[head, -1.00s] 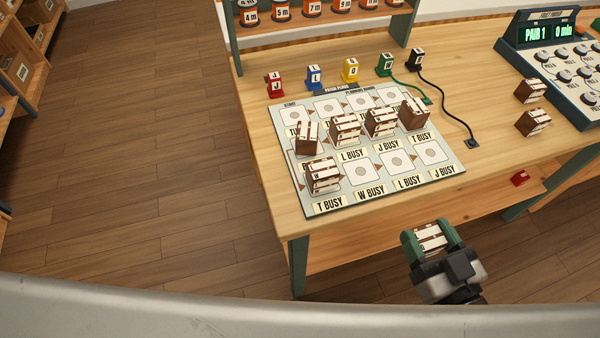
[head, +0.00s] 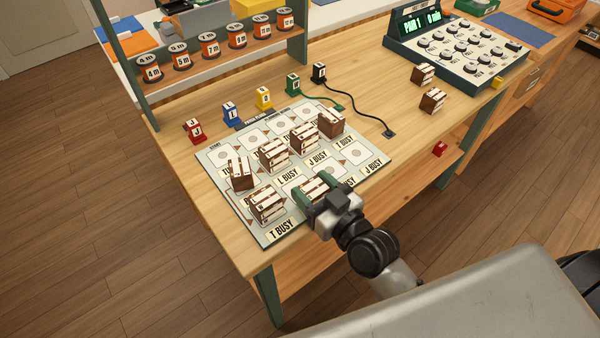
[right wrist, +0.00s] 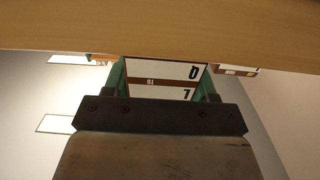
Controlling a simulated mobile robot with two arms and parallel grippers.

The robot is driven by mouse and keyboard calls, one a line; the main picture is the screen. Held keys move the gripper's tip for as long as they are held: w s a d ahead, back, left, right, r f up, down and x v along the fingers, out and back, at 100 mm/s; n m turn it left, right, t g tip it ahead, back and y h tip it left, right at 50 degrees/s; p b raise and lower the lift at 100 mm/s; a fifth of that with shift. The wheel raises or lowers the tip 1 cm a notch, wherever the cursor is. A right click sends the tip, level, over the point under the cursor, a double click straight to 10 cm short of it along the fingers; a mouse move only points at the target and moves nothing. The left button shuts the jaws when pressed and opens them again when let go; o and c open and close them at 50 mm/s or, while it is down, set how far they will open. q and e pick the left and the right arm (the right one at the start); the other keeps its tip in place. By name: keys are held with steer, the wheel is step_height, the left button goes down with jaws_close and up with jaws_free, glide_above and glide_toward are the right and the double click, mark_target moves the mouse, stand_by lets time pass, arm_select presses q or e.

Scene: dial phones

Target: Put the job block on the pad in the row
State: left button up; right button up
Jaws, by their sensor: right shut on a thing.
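My right gripper (head: 322,190) has green fingers and is shut on a brown block with white labelled faces (head: 313,187). It holds the block over the front row of the printed board (head: 372,166), just right of another block (head: 267,206) in that row. I cannot tell whether the held block touches the board. In the right wrist view the held block (right wrist: 165,80) shows lettering between the fingers. My left gripper is not in view.
Coloured plugs, including a red one (head: 193,130), line the board's back edge. A black cable (head: 365,112) runs across the table. Two blocks (head: 432,100) stand near the dial console (head: 460,50) at right. A spool rack (head: 210,50) stands behind.

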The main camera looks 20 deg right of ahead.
mark_target(306, 183)
steer(key=x, duration=0.4)
steer(key=shift+r, duration=0.1)
steer(key=shift+w+a, duration=0.1)
steer(key=shift+f, duration=0.25)
steer(key=o, duration=0.9)
steer(key=shift+f, duration=0.1)
steer(key=shift+o, duration=0.2)
